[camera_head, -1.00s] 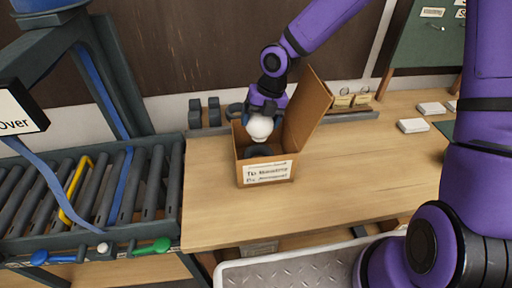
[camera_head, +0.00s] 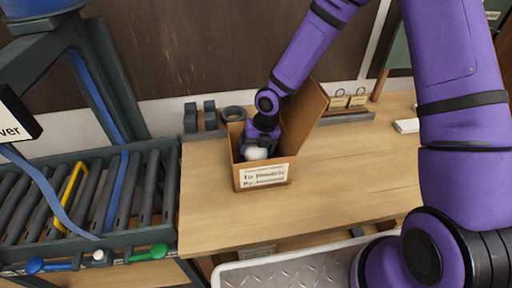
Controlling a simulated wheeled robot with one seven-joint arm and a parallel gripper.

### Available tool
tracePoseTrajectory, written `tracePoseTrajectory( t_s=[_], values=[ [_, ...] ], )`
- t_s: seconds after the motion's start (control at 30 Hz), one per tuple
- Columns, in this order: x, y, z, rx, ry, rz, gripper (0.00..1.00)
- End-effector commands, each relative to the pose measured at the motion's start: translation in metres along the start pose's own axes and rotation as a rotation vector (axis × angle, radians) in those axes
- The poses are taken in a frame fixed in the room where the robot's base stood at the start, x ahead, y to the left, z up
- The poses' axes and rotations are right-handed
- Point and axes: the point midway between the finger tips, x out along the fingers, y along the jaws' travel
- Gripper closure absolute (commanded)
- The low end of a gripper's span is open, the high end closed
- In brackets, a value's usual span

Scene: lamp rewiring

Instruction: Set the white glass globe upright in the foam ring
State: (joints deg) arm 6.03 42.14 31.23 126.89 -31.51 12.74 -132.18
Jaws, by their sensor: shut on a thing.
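The white glass globe (camera_head: 256,153) is low inside an open cardboard box (camera_head: 263,185) on the workbench. My gripper (camera_head: 259,142) reaches down into the box from above and is shut on the globe. Only the upper part of the globe shows; the box's front wall hides its lower part. The foam ring is hidden in the box now, so I cannot tell whether the globe touches it or sits upright in it.
The box's raised flap (camera_head: 308,115) stands close to the right of my arm. Behind the box are a dark ring (camera_head: 233,113) and dark blocks (camera_head: 200,115). A roller conveyor (camera_head: 90,200) adjoins at left. The bench (camera_head: 350,175) right of the box is clear.

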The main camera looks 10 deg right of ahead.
Motion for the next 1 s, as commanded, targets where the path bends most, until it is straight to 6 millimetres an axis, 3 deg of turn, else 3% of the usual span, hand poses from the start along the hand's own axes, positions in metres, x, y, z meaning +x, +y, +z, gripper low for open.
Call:
tracePoseTrajectory(
  t_s=[0.6,0.63,0.7,1.0],
  values=[
    [0.011,-0.002,-0.001,0.000,0.002,0.000,0.43],
    [0.011,-0.003,-0.001,0.000,0.002,0.000,0.15],
    [0.011,-0.003,-0.001,0.000,0.003,0.000,0.00],
    [0.013,-0.005,-0.003,0.004,0.008,-0.003,0.00]
  ],
)
